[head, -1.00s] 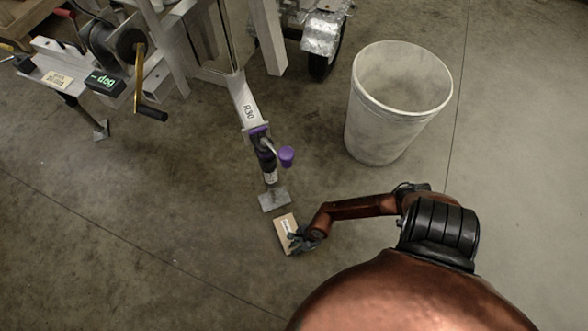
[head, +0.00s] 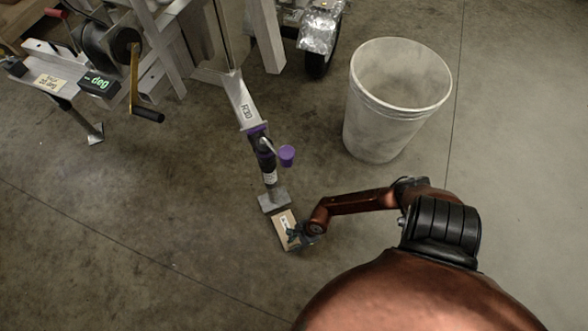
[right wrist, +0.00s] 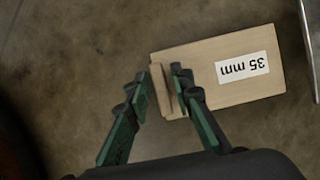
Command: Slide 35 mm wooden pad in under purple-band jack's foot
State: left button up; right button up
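The purple-band jack (head: 268,165) hangs from the frame's tongue, with its grey square foot (head: 273,201) low at the floor. The wooden pad (head: 281,227) lies just in front of the foot, its far end close to the foot's near edge. In the right wrist view the pad (right wrist: 200,62) shows its "35 mm" label and an upright tab at its near end. A strip of the grey foot (right wrist: 313,40) shows beyond the pad, with a small gap in this view. My left gripper is out of view.
A pale bin (head: 392,105) stands to the right of the jack. A winch with a crank (head: 147,113), a lit display (head: 100,82) and another jack foot (head: 95,133) are at the left. A wheel (head: 318,60) is behind. The floor around the pad is clear.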

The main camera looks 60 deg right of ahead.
jog(key=shift+o, duration=0.8)
jog(key=shift+s, duration=0.1)
jog(key=v, duration=2.3)
jog(key=shift+a+r, duration=0.1)
jog(key=shift+r, duration=0.05)
